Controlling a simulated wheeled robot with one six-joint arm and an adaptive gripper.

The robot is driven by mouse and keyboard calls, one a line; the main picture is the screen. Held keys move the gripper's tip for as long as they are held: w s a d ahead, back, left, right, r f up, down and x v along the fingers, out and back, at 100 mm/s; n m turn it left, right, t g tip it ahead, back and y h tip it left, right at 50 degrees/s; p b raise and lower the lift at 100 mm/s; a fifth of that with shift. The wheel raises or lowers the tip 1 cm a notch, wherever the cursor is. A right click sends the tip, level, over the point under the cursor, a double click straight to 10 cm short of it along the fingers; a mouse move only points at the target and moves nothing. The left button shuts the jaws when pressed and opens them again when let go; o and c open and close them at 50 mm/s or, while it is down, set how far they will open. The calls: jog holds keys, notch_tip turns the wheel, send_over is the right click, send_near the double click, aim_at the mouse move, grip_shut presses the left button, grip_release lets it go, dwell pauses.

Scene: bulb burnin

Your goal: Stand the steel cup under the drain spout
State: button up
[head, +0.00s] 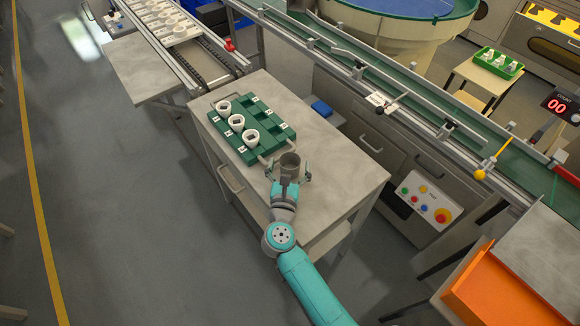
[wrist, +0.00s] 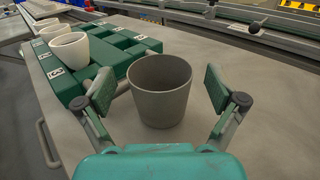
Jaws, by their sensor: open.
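The steel cup (head: 290,162), a plain grey tapered cup, stands upright on the grey table (head: 340,175), just in front of the green rack. In the wrist view the cup (wrist: 160,92) is in the middle, its mouth facing up. My gripper (head: 288,172) is open around the cup, one finger on each side. The wrist view shows a gap between each pad of my gripper (wrist: 160,88) and the cup's wall. I cannot make out a drain spout in either view.
A green rack (head: 265,125) with white cups in its left row stands close behind the cup. A conveyor (head: 410,95) runs behind the table, with a yellow-knobbed lever (head: 481,174). An orange tray (head: 500,290) is at lower right. The table's right part is bare.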

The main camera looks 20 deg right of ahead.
jog(key=shift+w+d, duration=0.25)
jog(key=shift+w, duration=0.3)
jog(key=c, duration=1.3)
